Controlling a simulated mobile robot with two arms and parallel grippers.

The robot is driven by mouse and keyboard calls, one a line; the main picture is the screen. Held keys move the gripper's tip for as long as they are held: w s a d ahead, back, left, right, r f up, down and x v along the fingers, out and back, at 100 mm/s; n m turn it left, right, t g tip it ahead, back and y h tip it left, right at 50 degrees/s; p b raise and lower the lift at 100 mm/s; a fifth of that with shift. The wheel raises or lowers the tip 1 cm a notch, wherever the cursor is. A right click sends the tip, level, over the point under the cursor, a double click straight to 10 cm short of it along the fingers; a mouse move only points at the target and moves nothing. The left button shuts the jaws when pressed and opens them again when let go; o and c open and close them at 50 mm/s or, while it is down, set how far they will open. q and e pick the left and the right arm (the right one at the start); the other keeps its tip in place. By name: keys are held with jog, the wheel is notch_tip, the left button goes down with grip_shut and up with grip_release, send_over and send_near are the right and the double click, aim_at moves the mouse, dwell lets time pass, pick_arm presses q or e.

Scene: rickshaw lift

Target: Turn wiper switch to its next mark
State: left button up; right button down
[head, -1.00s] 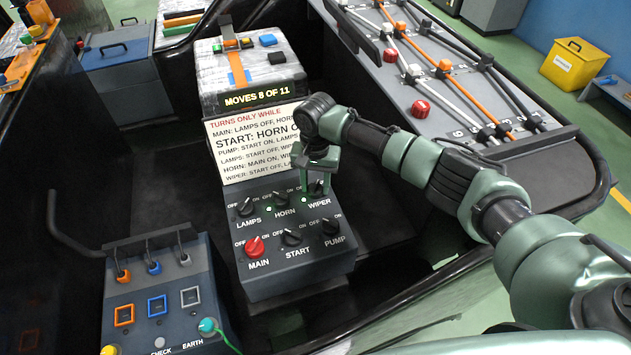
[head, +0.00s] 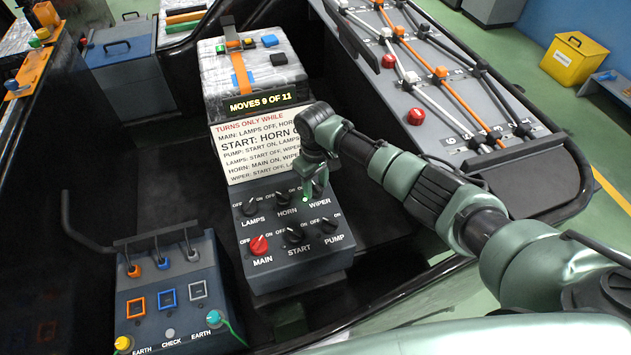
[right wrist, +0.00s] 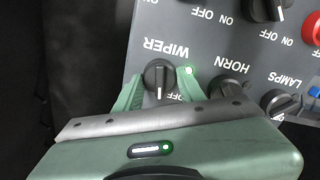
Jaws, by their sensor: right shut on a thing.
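The wiper switch (head: 321,188) is a black knob at the back right of the grey switch box (head: 300,273). My right gripper (head: 313,184) reaches down over it. In the right wrist view, the gripper (right wrist: 160,88) has one green finger on each side of the wiper switch (right wrist: 158,74) and is shut on it. The knob's white line points toward the gripper body; its OFF and ON labels are mostly hidden. A small green light (right wrist: 189,70) glows beside the WIPER label. The counter (head: 262,101) reads MOVES 9 OF 11. My left gripper is not in view.
Close by are the horn knob (head: 283,199), lamps knob (head: 249,208), start knob (head: 295,234), pump knob (head: 329,225) and red main knob (head: 260,245). A white rule card (head: 257,145) stands behind the box. A socket panel (head: 184,322) is at the front left.

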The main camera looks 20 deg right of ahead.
aim_at(315, 186)
jog(key=n+p, duration=0.1)
jog(key=n, duration=0.5)
jog(key=shift+a, duration=0.1)
jog(key=shift+n, duration=0.4)
jog(key=c, duration=0.9)
grip_release()
jog(key=shift+o, duration=0.2)
jog(key=shift+r, duration=0.15)
notch_tip(315, 186, up, 8)
jog(key=shift+f, duration=0.2)
